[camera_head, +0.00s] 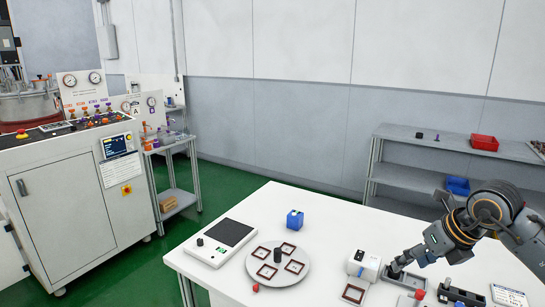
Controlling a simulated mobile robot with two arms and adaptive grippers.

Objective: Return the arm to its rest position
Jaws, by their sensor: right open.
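My right arm comes in from the right side. Its gripper (398,267) points down and left, low over the white table (235,285), at a small grey tray (408,281) near the right front. The fingers are small and dark here, and they are open. I cannot tell whether they touch anything in the tray. My left gripper is not in view.
A shelf (405,177) stands behind; a control cabinet (75,180) stands left.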

